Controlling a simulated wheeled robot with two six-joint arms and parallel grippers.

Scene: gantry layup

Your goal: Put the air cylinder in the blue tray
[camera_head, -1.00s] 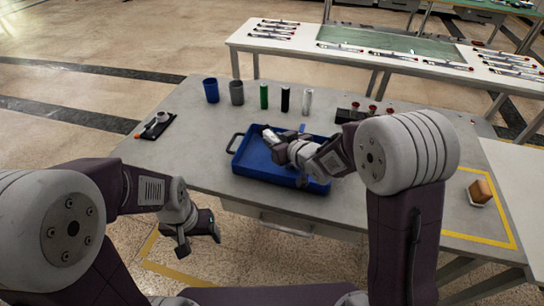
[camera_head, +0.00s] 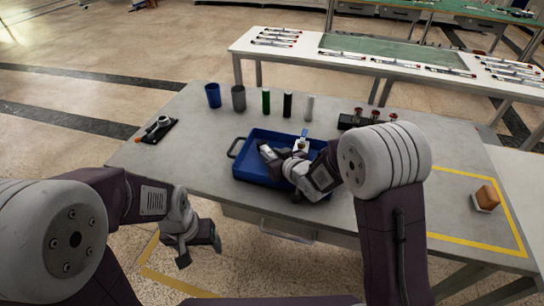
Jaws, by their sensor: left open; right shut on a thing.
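The blue tray (camera_head: 250,172) lies near the front middle of the grey table. My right gripper (camera_head: 267,151) is over the tray's left-middle part. It is shut on a short silver piece (camera_head: 265,147), probably the air cylinder, mostly hidden by the fingers. I cannot tell whether the piece touches the tray floor. A small whitish item with a blue end (camera_head: 302,145) shows at the tray's far side, beyond my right wrist. My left gripper (camera_head: 200,251) is open and empty, hanging in front of the table's front edge.
A blue cup (camera_head: 213,95), a grey cup (camera_head: 238,98) and green (camera_head: 266,101), black (camera_head: 287,104) and white (camera_head: 309,107) cylinders stand behind the tray. A dark rack (camera_head: 358,119) stands right of them. A black plate with a fitting (camera_head: 158,129) lies left.

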